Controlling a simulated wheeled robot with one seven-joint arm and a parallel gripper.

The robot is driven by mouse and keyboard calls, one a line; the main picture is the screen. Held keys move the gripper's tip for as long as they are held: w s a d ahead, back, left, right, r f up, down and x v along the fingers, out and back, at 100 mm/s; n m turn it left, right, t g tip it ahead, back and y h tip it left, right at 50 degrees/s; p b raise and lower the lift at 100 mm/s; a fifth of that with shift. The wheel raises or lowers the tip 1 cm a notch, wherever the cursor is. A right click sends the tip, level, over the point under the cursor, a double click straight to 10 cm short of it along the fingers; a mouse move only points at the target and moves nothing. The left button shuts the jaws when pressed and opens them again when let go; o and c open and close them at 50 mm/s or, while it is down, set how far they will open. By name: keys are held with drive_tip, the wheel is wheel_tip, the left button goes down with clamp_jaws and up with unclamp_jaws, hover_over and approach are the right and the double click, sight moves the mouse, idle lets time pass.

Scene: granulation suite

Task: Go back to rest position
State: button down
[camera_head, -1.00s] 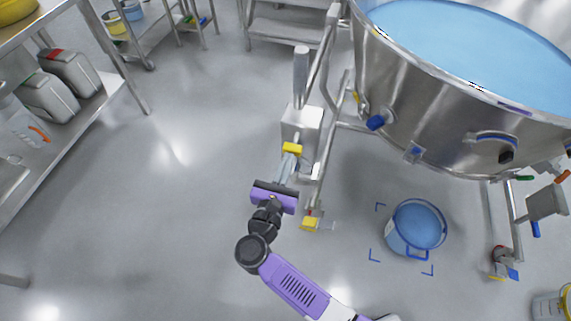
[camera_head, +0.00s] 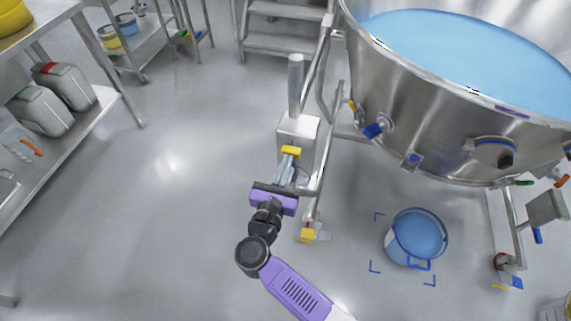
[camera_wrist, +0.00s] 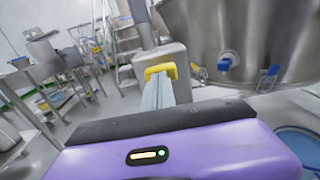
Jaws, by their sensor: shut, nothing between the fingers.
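My gripper (camera_head: 291,152) is at the centre of the head view, with its purple body, pale fingers and yellow tips extended away from me. The fingers are shut with nothing between them. In the wrist view the yellow fingertips (camera_wrist: 161,71) meet in front of a grey box (camera_wrist: 160,58) on a post. In the head view the fingertips overlap the lower part of this grey box (camera_head: 297,128); I cannot tell whether they touch it. My arm runs down to the bottom edge, bent at a dark joint.
A large steel vessel (camera_head: 440,125) holding blue contents stands on a wheeled frame at upper right. A blue bucket (camera_head: 418,237) sits on the floor inside blue corner marks. Shelving with grey canisters (camera_head: 63,85) is at left. Steps (camera_head: 284,43) stand behind. Floor at centre left is clear.

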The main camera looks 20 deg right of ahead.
drive_tip(key=v, duration=0.7)
drive_tip(key=shift+s+a, duration=0.2)
drive_tip(key=shift+f+n, duration=0.1)
drive_tip(key=shift+n, duration=0.2)
drive_tip(key=a+r+n+t+y, duration=0.3)
drive_tip(key=a+r+n+t, duration=0.15)
drive_tip(key=r+n, duration=0.5)
drive_tip(key=s+r+n+t+y, duration=0.3)
drive_tip(key=s+n+y, duration=0.25)
drive_tip(key=n, duration=0.65)
drive_tip(key=s+d+n+g+p, duration=0.1)
drive_tip(key=s+d+n+g, duration=0.1)
drive_tip(key=s+d+n, duration=0.2)
drive_tip(key=s+d+n+g+y+p, duration=0.1)
drive_tip(key=s+d+n+g, duration=0.2)
drive_tip(key=s+n, duration=0.7)
drive_tip(key=s+d+n+g+y, duration=0.1)
drive_tip(key=s+d+n, duration=0.4)
drive_tip(key=s, duration=0.8)
drive_tip(key=shift+d+r+n+g+p, duration=0.35)
drive_tip(key=shift+n+g, duration=0.3)
drive_tip(key=shift+n, duration=0.5)
drive_tip(key=shift+s+f, duration=0.1)
drive_tip(key=shift+f, duration=0.05)
